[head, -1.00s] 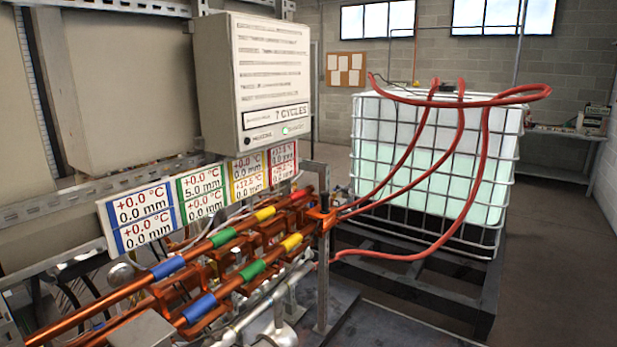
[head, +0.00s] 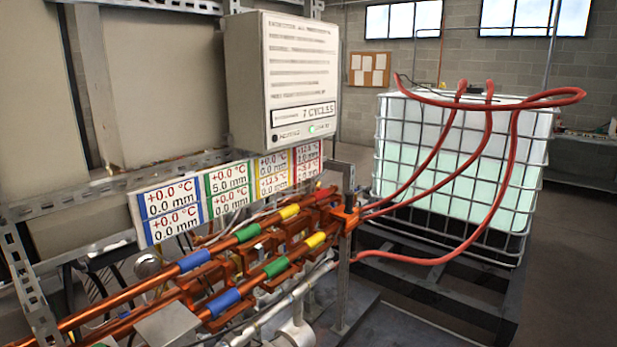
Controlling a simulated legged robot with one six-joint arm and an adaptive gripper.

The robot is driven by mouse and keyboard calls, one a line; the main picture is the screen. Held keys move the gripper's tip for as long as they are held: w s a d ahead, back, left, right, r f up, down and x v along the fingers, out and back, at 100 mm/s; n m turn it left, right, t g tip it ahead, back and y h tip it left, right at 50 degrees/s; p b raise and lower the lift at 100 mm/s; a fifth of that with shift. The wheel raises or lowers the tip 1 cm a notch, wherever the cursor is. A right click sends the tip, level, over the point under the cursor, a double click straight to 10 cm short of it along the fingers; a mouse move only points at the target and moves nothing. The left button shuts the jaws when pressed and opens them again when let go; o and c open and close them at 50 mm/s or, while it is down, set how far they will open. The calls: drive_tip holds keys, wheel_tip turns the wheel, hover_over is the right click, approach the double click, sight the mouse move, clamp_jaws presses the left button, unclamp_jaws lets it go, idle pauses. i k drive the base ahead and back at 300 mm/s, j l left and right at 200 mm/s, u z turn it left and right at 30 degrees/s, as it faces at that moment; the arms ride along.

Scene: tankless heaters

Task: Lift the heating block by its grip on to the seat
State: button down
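Orange-copper heating blocks and brackets (head: 245,262) sit among two long copper pipes in the head view, below the signs. The pipes carry blue (head: 224,302), green (head: 276,267) and yellow (head: 314,240) bands, with a red band (head: 325,193) at the far end. I cannot tell which part is the heating block of the task, its grip or its seat. My gripper is not in view.
A grey box reading "? CYCLES" (head: 290,70) hangs above a row of temperature and millimetre signs (head: 170,208). A caged white tank (head: 450,150) with red hoses (head: 478,185) stands right. A perforated metal rail (head: 90,200) crosses the left. Floor at far right is clear.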

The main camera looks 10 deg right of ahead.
sight(351, 215)
drive_tip(key=i+l+u, duration=0.1)
drive_tip(key=i+l, duration=0.2)
drive_tip(key=i, duration=0.25)
drive_tip(key=i+l, duration=0.35)
drive_tip(key=i, duration=0.25)
drive_tip(key=i+l+u, duration=0.15)
drive_tip(key=i+l, duration=0.2)
drive_tip(key=i, duration=0.2)
drive_tip(key=i+l, duration=0.45)
drive_tip(key=i+j+u, duration=0.05)
drive_tip(key=i, duration=0.05)
